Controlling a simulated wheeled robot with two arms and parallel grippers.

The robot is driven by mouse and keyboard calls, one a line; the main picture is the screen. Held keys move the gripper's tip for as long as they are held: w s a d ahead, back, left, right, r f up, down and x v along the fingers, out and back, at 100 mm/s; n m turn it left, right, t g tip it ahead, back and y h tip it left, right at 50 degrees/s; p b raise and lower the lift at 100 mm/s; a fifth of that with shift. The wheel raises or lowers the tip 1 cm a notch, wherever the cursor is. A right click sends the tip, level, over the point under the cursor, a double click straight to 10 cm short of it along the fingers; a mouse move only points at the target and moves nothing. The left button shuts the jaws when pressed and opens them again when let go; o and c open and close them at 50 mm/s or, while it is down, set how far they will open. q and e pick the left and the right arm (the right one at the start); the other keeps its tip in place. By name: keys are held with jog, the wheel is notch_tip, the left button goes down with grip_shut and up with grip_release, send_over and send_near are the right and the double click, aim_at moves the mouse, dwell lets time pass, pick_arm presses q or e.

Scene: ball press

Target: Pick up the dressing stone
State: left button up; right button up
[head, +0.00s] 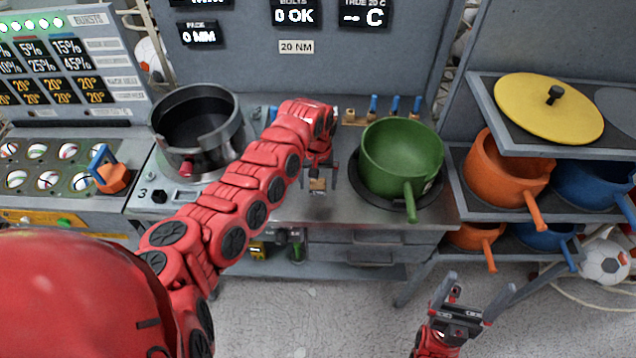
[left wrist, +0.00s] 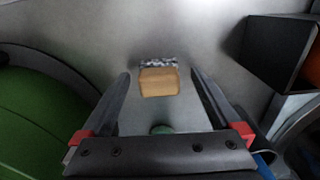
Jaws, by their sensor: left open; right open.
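The dressing stone appears to be a small block with a tan body and a speckled grey strip, seen on the grey bench top in the left wrist view (left wrist: 158,82). In the head view the small tan block (head: 318,185) shows just under my left gripper (head: 320,178). My left gripper is open and points down at it. In the left wrist view the block lies between the fingers and a little beyond their tips (left wrist: 160,80), with clear gaps at both sides. My right gripper (head: 474,290) is open and empty, low in front of the bench.
A green pan (head: 402,155) stands just right of my left gripper. A dark metal pot (head: 197,125) stands left on the bench. Pegged tools (head: 372,108) line the back. A shelf at right holds orange pans (head: 505,170) and a yellow lid (head: 548,107).

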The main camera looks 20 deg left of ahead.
pick_arm(q)
grip_shut()
dwell(0.5)
jog(key=shift+w+r+b, duration=0.1)
jog(key=shift+r+b, duration=0.35)
jog(key=shift+r, duration=0.2)
notch_tip(320, 180, up, 8)
jog(key=b, duration=0.2)
jog(key=shift+f+b, duration=0.1)
jog(key=shift+b, duration=0.3)
jog(key=shift+r, duration=0.45)
